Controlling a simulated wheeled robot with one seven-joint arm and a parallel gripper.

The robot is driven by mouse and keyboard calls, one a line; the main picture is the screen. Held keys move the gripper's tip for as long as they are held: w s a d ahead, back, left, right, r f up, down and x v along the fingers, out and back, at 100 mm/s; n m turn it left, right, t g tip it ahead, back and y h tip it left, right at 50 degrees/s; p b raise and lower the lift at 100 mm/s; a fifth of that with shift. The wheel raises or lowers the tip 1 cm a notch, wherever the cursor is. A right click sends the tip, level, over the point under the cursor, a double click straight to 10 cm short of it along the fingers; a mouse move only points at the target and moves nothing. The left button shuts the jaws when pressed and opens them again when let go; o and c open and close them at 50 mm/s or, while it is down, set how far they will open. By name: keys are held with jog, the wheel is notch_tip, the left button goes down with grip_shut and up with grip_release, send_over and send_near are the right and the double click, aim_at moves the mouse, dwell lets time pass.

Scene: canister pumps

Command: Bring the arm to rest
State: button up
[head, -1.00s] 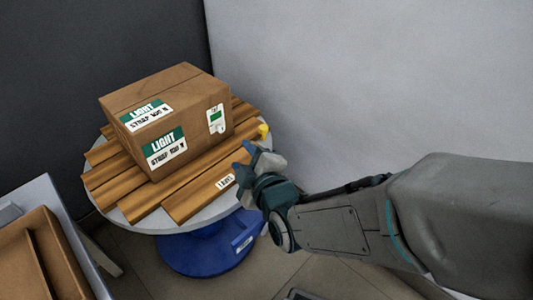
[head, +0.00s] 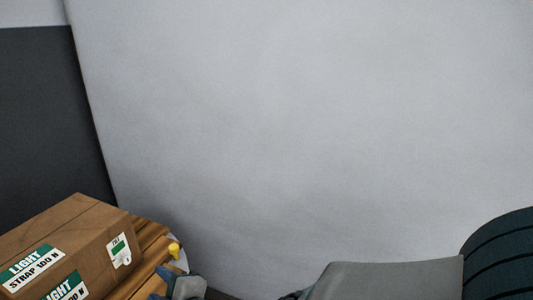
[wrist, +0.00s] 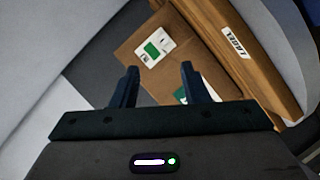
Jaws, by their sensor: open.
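My gripper (wrist: 159,78) shows in the wrist view with its two dark fingers spread apart and nothing between them. It points toward the cardboard box (wrist: 150,50), which lies beyond the fingertips. In the head view the box (head: 65,245) sits at the lower left on wooden slats, with green and white "LIGHT STRAP 100 N" labels. My arm runs along the bottom right.
The wooden slats (head: 152,243) stick out right of the box, near a small yellow piece (head: 174,250). In the wrist view a slat (wrist: 225,50) carries a "LABEL" sticker. A bare grey wall (head: 300,130) fills most of the head view.

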jog(key=w+d+r+m+g+h+p, duration=0.1)
jog(key=w+d+r+m+h+p, duration=0.35)
jog(key=d+r+p, duration=0.6)
jog(key=w+d+r+m+h+p, duration=0.35)
jog(key=d+r+m+p, duration=0.25)
jog(key=d+r+p, duration=0.4)
jog(key=s+d+r+m+g+h+p, duration=0.2)
jog(key=s+d+r+m+p, duration=0.2)
jog(key=d+r+p, duration=0.5)
jog(key=s+d+r+m+g+h+p, duration=0.2)
jog(key=s+d+r+m+g+p, duration=0.1)
jog(key=s+d+r+m+p, duration=0.2)
jog(key=d+r+m+p, duration=0.2)
jog(key=d+r+p, duration=0.2)
jog(key=r+p, duration=0.1)
jog(key=shift+s+p, duration=0.25)
jog(key=shift+p, duration=0.25)
jog(key=shift+m, duration=0.25)
jog(key=shift+c, duration=0.5)
